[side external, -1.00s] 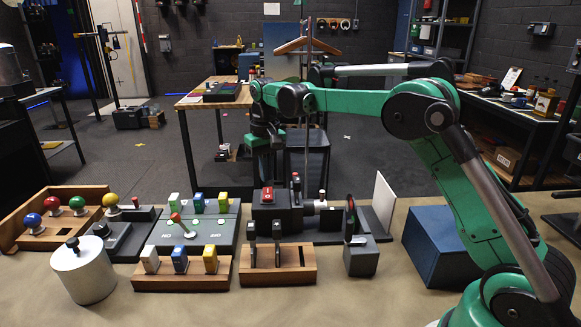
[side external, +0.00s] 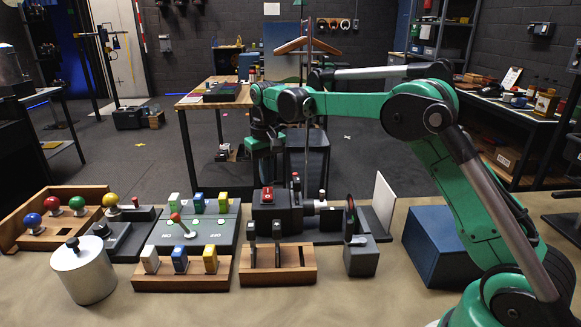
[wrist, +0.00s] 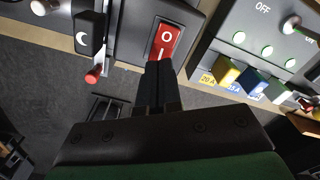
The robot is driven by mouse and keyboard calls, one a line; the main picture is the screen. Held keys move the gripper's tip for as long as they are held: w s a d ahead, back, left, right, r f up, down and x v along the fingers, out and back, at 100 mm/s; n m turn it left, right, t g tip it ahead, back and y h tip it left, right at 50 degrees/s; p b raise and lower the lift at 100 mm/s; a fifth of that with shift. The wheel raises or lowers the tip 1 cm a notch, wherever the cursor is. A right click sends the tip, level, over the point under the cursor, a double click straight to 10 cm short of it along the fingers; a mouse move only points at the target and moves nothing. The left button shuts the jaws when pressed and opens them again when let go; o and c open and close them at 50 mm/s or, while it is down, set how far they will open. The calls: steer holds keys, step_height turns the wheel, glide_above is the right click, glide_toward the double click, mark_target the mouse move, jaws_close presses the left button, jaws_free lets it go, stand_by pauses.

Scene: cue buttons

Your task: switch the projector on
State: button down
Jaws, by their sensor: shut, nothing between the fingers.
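In the side view my fingertips are hidden behind the projector.
A grey panel (side external: 203,240) with a red-tipped lever and coloured blocks stands left of the projector. Wooden racks (side external: 277,265) stand in front. A metal canister (side external: 82,271) is front left. A blue box (side external: 440,245) stands right, near my arm.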

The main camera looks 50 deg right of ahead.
mark_target(268, 191)
steer(key=shift+f, duration=0.85)
stand_by(0.3)
steer(key=shift+r, duration=3.5)
steer(key=s+a+r+n+t, duration=0.1)
steer(key=s+a+r+t, duration=0.25)
steer(key=s, duration=0.45)
steer(key=s+a+f+n+t, duration=0.1)
steer(key=s+f+t, duration=0.1)
steer(key=s, duration=0.3)
steer(key=s+a+f+n+t, duration=0.1)
steer(key=s+a+f, duration=0.1)
steer(key=s+f, duration=0.2)
steer(key=shift+s+a+t, duration=0.3)
steer(key=shift+s+t, duration=0.05)
steer(key=shift+s, duration=0.25)
